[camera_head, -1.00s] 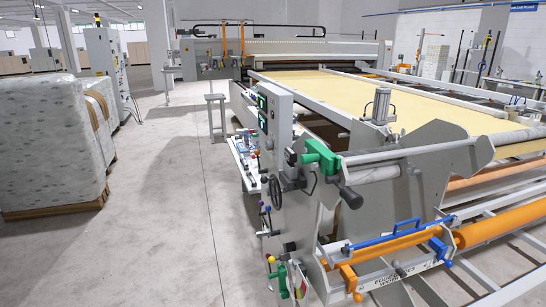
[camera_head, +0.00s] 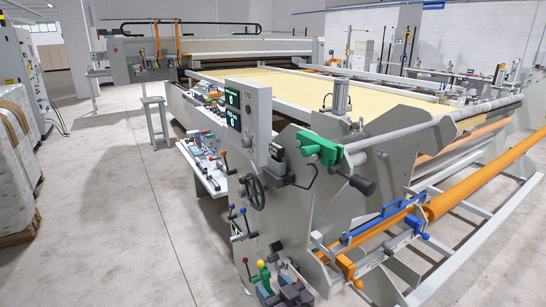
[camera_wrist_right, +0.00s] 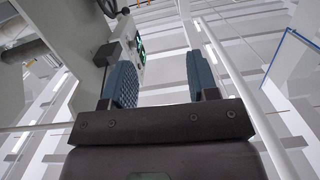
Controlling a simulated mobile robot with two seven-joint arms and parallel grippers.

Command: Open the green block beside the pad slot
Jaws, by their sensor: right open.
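A green block (camera_head: 320,147) sits at the end of the upper white roller, on top of the grey side plate in the head view. A second green part (camera_head: 263,277) shows low on the machine's front end, at the bottom of the head view. I cannot tell which lies beside the pad slot. My right gripper (camera_head: 285,288) is at the bottom edge of the head view, close to the lower green part; contact cannot be told. In the right wrist view, its two blue ribbed pads (camera_wrist_right: 162,82) stand apart with nothing between them. My left gripper is not seen.
A grey control box (camera_head: 248,120) with green displays stands above a black handwheel (camera_head: 252,192). An orange roller (camera_head: 485,175) and a blue bar (camera_head: 385,222) run along the machine's front. Wrapped stacks (camera_head: 14,160) stand at left. The floor (camera_head: 110,220) between is clear.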

